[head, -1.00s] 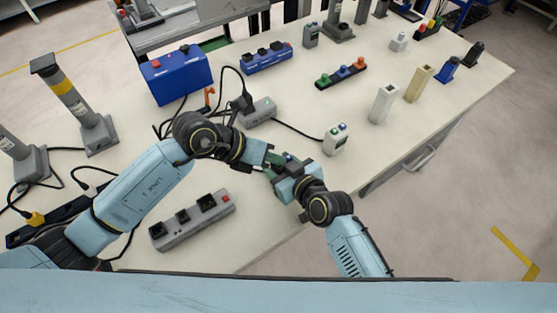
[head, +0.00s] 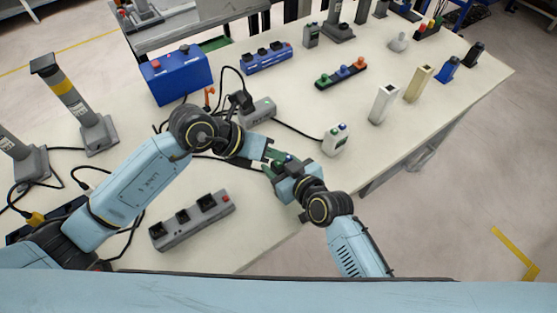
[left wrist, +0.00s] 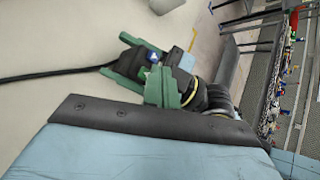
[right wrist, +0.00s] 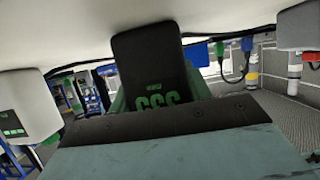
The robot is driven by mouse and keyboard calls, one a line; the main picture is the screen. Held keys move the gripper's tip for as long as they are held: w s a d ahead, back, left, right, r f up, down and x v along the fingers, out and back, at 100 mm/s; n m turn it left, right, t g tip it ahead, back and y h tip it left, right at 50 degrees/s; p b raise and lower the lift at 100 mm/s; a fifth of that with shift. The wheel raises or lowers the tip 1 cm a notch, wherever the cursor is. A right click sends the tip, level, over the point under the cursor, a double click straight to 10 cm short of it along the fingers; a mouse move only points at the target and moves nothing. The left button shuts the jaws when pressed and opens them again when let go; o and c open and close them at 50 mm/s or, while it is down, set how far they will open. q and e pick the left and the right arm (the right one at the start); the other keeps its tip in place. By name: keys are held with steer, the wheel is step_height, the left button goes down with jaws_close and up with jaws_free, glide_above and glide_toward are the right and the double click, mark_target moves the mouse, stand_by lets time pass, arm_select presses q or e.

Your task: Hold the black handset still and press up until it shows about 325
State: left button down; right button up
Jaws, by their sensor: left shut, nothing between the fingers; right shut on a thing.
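The black handset (right wrist: 155,65) is clamped in my right gripper (head: 279,166). In the right wrist view it stands between the green fingers, its green digits upside down; they look like 333, but I cannot be sure. In the left wrist view its dark end with a blue button (left wrist: 152,56) shows beside the green fingers. My left gripper (head: 268,154) is shut and empty, with its tips close to the handset's button end. I cannot tell whether they touch a button.
A grey power strip (head: 192,220) lies left of the hands. A white handset-like box (head: 335,140) with coloured buttons stands to the right. A grey box (head: 257,112) with a cable lies behind. White (head: 383,104) and tan (head: 418,83) posts stand farther right. The table's front edge is close.

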arm_select(q)
steer(key=shift+r, duration=0.15)
step_height(320, 180, up, 5)
steer(key=shift+f, duration=0.1)
stand_by(0.4)
stand_by(0.4)
arm_select(e)
steer(key=o, duration=1.1)
